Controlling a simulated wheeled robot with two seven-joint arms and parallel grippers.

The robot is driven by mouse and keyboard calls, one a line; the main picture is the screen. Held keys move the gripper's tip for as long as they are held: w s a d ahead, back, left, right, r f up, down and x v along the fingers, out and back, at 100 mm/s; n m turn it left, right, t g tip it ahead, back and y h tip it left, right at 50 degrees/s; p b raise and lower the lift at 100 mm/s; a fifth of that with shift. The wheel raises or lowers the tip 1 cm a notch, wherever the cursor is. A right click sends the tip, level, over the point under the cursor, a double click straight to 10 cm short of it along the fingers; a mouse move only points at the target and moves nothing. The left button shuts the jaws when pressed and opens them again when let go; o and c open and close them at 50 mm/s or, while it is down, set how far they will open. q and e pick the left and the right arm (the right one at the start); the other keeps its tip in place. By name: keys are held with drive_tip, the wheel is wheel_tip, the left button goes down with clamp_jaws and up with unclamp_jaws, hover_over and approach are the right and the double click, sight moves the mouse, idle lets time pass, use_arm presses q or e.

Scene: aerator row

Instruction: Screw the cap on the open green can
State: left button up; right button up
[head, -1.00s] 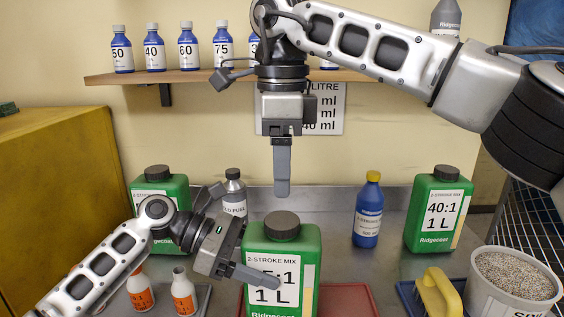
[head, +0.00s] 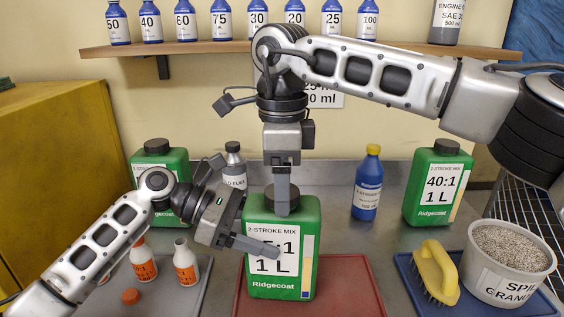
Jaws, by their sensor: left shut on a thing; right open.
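The green can (head: 282,283) in the middle, labelled "2-STROKE MIX", stands upright on a red mat (head: 350,290). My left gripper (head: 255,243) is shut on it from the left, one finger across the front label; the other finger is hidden. A black cap (head: 296,198) sits at the can's mouth, partly hidden; I cannot tell how tight it is. My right gripper (head: 282,200) points straight down over it, open, with a finger in front of the cap. I cannot tell whether it touches. Two more green cans stand back left (head: 160,160) and right (head: 437,185), both black-capped.
Two small white bottles stand on a grey tray (head: 205,272) at left, with a loose orange cap (head: 131,296). A blue bottle (head: 367,185) stands behind right. A yellow brush (head: 436,270) and a granule bucket (head: 508,262) are front right. A bottle shelf (head: 200,47) hangs above.

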drive_tip(key=shift+f, duration=0.15)
drive_tip(key=c, duration=1)
drive_tip(key=shift+c, duration=0.2)
drive_tip(key=o, duration=1.2)
wheel_tip(320, 180, up, 12)
drive_tip(key=shift+r, duration=0.1)
